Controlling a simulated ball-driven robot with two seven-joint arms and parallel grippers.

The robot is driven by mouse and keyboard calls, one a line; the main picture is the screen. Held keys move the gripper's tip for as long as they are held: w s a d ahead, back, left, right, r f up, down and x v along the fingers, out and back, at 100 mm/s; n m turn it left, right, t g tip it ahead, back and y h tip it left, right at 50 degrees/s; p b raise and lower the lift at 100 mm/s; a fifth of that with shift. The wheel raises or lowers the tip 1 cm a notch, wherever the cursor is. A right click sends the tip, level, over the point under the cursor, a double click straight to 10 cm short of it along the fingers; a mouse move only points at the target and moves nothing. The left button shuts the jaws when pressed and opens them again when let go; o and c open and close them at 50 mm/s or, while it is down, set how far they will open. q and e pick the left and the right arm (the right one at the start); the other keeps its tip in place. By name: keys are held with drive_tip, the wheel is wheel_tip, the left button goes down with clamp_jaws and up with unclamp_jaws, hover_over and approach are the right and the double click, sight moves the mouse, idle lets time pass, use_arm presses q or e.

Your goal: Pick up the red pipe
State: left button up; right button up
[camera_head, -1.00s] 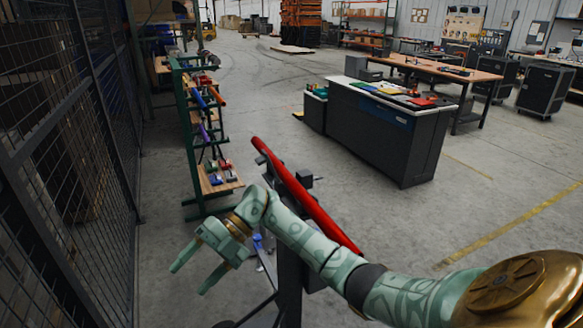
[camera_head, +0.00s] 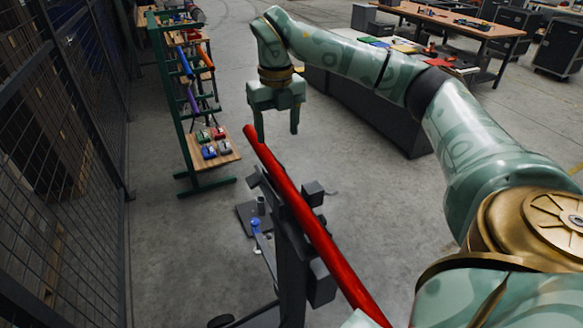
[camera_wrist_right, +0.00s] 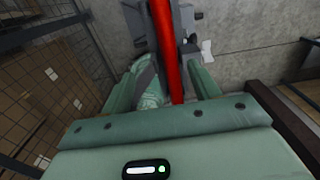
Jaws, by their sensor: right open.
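The red pipe (camera_head: 312,225) lies slanted along the top of a dark stand (camera_head: 292,270), its far end near the middle of the head view and its near end at the bottom edge. My right gripper (camera_head: 277,126) is open and points down, its fingers by the far end of the pipe. In the right wrist view the red pipe (camera_wrist_right: 166,45) runs between the two spread fingers of my right gripper (camera_wrist_right: 162,82). The jaws are not closed on it; the exact height gap is hard to tell. My left gripper is not in view.
A green rack (camera_head: 172,110) with blue, orange and purple tubes and a wooden shelf (camera_head: 212,154) of small coloured items stands beyond the pipe. A wire cage (camera_head: 60,160) lines the left. A dark bench (camera_head: 370,120) is partly behind my right arm. Floor between is clear.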

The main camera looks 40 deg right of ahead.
drive_tip(key=b, duration=0.1)
hover_over(285, 180)
wheel_tip(285, 180, down, 5)
drive_tip(key=f, duration=0.5)
drive_tip(key=shift+w+a, duration=0.25)
drive_tip(key=shift+w, duration=0.1)
drive_tip(key=shift+s+f, duration=0.1)
drive_tip(key=shift+f, duration=0.4)
drive_tip(key=f, duration=0.4)
drive_tip(key=shift+s+d+f, duration=0.25)
drive_tip(key=shift+d+f, duration=0.05)
drive_tip(key=shift+f, duration=0.1)
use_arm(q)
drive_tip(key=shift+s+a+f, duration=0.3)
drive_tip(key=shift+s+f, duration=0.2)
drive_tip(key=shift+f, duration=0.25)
use_arm(e)
drive_tip(key=shift+c, duration=0.3)
